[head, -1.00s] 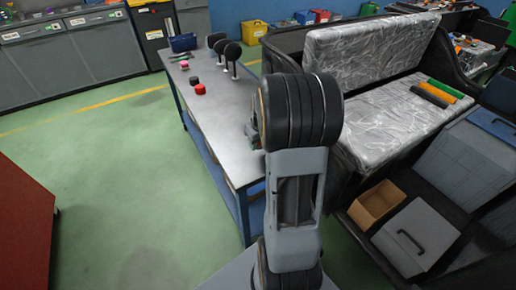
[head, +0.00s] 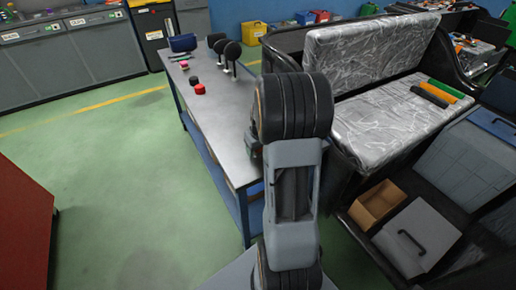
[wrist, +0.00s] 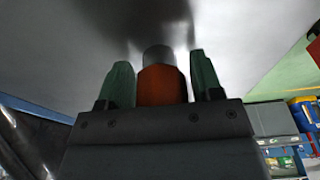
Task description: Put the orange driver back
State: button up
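An orange-red driver (wrist: 161,86) with a grey round end shows in the wrist view. In the head view my own arm hides the gripper and the driver, near the right side of the metal workbench (head: 222,110).
The workbench holds red and pink small items (head: 199,89), black round-headed tools (head: 232,50) and a blue case (head: 183,43). A plastic-wrapped seat (head: 375,125) carries black, orange and green rolls (head: 439,92). An open cardboard box (head: 377,204) is below. Green floor at left is clear.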

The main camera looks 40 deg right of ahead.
jog(key=shift+o, duration=0.9)
jog(key=shift+r, duration=0.25)
notch_tip(320, 180, up, 11)
jog(key=s+p, duration=0.2)
jog(key=s+a+r, duration=0.1)
jog(key=s+a, duration=0.4)
jog(key=a, duration=0.5)
jog(key=s+a+n+t, duration=0.1)
jog(key=s+a, duration=0.4)
jog(key=a, duration=0.5)
jog(key=shift+a+r, duration=0.35)
jog(key=shift+a, duration=0.05)
